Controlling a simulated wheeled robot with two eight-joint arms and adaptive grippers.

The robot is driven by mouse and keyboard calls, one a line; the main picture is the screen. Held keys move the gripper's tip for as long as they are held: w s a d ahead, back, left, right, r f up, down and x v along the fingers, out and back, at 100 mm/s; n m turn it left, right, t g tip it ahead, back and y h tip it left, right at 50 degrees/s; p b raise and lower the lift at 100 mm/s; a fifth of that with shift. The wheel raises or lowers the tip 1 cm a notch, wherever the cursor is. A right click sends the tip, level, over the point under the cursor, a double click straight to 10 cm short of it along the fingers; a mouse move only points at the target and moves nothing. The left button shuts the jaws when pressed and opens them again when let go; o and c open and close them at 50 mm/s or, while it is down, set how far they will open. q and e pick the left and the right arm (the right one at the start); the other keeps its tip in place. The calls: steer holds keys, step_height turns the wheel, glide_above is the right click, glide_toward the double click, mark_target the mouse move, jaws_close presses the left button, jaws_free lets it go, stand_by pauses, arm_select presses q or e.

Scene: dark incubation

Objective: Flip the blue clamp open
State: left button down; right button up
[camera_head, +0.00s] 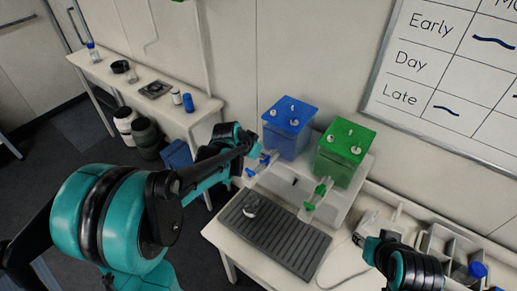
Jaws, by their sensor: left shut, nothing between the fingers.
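The blue clamp (264,158) is small and sits at the front of the white stand, below the blue box (289,123). My left gripper (254,151) reaches in from the left, shut and empty, right beside the blue clamp. I cannot tell whether it touches the clamp, and the gripper and wrist partly hide this area. A green clamp (321,190) sits to the right on the same stand, in front of the green box (342,151).
A grey divided holder (452,248) with a blue-capped item stands at the right. A side bench (160,103) with bottles is at the back left.

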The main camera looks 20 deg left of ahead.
mark_target(261, 162)
arm_select(q)
steer(key=shift+s+f, duration=0.1)
steer(key=shift+f, duration=0.45)
steer(key=shift+s+a+f+b, duration=0.1)
steer(key=shift+f+b, duration=0.15)
steer(key=shift+b, duration=0.1)
steer(key=f+t+b, duration=0.1)
steer(key=b, duration=0.1)
steer(key=t+b, duration=0.1)
steer(key=shift+s+a+f+h+b, duration=0.1)
steer(key=shift+s+f+h+b, duration=0.25)
steer(key=shift+s+f+h, duration=0.05)
steer(key=shift+t, duration=0.3)
steer(key=shift+r, duration=0.3)
steer(key=shift+w, duration=0.1)
steer(key=shift+r+p, duration=0.65)
steer(key=shift+r, duration=0.15)
